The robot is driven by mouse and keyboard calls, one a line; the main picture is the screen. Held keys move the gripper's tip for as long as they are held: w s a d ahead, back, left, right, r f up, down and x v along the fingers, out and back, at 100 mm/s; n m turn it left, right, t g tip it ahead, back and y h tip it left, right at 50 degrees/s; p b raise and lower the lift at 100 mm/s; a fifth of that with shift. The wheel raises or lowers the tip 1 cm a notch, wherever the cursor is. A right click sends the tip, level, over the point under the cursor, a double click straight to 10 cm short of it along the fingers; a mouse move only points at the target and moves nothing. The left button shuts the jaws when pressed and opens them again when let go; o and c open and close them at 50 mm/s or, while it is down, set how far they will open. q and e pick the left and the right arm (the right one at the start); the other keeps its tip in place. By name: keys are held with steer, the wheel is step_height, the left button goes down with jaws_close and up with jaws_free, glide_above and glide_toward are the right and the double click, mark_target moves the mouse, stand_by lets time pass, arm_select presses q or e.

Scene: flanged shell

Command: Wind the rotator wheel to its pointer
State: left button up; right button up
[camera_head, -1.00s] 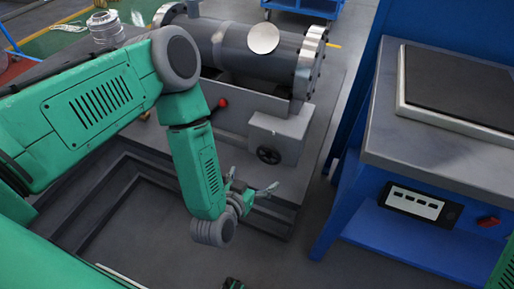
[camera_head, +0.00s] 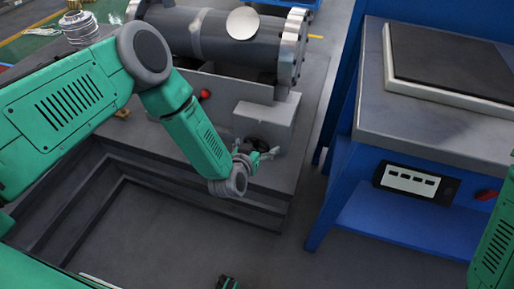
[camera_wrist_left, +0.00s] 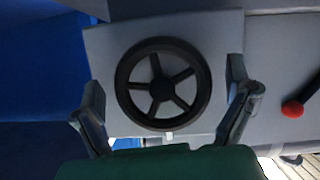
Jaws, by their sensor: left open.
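The rotator wheel (camera_wrist_left: 163,84) is a black wheel with several spokes on the front of a grey box (camera_wrist_left: 222,30). In the head view the wheel (camera_head: 257,143) is partly hidden behind my left gripper (camera_head: 262,158). In the left wrist view my left gripper (camera_wrist_left: 164,78) is open, one finger on each side of the wheel, with gaps between the fingers and the rim. A small pale mark (camera_wrist_left: 168,137) shows just below the rim; I cannot tell if it is the pointer.
A red-knobbed lever (camera_head: 205,94) stands left of the box and shows in the wrist view (camera_wrist_left: 293,109). A flanged grey cylinder (camera_head: 215,38) lies behind it. A blue bench (camera_head: 335,190) stands to the right, across a strip of open floor.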

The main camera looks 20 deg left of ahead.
arm_select(q)
steer(key=c, duration=1.1)
stand_by(0.9)
steer(key=o, duration=1.1)
